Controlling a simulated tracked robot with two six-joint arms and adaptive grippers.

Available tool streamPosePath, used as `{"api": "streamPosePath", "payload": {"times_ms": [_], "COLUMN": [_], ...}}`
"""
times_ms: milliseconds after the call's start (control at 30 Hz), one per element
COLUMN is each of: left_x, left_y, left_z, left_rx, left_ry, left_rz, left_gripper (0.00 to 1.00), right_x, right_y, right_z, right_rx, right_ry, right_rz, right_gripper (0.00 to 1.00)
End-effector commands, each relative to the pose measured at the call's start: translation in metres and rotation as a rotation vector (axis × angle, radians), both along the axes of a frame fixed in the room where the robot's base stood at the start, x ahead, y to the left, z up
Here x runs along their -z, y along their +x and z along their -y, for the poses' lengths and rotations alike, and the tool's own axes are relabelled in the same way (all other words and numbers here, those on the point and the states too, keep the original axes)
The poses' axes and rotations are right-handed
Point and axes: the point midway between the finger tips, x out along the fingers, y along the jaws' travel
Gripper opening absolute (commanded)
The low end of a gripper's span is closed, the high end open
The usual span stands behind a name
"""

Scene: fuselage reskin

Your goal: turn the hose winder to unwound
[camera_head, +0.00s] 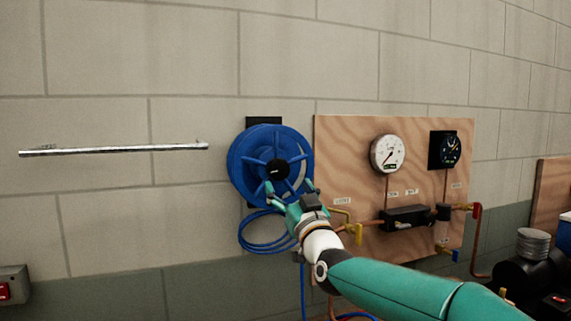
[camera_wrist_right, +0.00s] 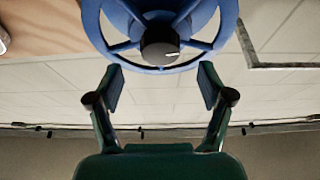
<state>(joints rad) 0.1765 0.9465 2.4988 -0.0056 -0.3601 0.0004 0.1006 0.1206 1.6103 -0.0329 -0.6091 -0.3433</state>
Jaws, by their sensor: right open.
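The hose winder (camera_head: 257,148) is a blue spoked reel with a black hub, mounted on the block wall; blue hose (camera_head: 258,243) hangs in loops below it. My right gripper (camera_head: 290,187) is open in front of the reel's lower right, its fingers overlapping the rim in the head view. In the right wrist view the winder (camera_wrist_right: 160,62) shows at the top, its dark hub between spokes. The right gripper's two fingers (camera_wrist_right: 161,88) are spread below the hub with nothing between them. Contact with the reel cannot be told. My left gripper is not in view.
A wooden panel (camera_head: 345,160) right of the reel carries a white gauge (camera_head: 387,154), a black gauge (camera_head: 445,150), copper pipes and valves. A metal rail (camera_head: 115,149) is on the wall at left. A red-switched box (camera_head: 12,287) is at lower left.

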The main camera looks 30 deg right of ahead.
Motion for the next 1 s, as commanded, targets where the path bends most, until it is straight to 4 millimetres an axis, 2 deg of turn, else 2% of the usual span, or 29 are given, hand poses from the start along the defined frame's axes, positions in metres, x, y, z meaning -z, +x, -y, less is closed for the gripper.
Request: {"api": "streamPosePath", "payload": {"times_ms": [33, 300, 733, 1000], "left_x": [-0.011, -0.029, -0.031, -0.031], "left_y": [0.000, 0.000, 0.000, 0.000], "left_z": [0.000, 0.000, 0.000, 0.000], "left_rx": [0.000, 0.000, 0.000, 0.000], "left_ry": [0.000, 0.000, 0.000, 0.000], "left_rz": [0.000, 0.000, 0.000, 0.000], "left_gripper": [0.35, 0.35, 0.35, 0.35], "right_x": [-0.009, -0.021, -0.021, -0.022], "right_y": [0.011, 0.044, 0.051, 0.051], "right_z": [0.003, 0.011, 0.014, 0.014], "right_rx": [0.001, 0.001, 0.001, 0.002], "right_ry": [0.001, 0.001, 0.001, 0.001], "right_rz": [-0.001, -0.001, -0.001, 0.000], "right_gripper": [0.80, 0.80, 0.80, 0.35]}}
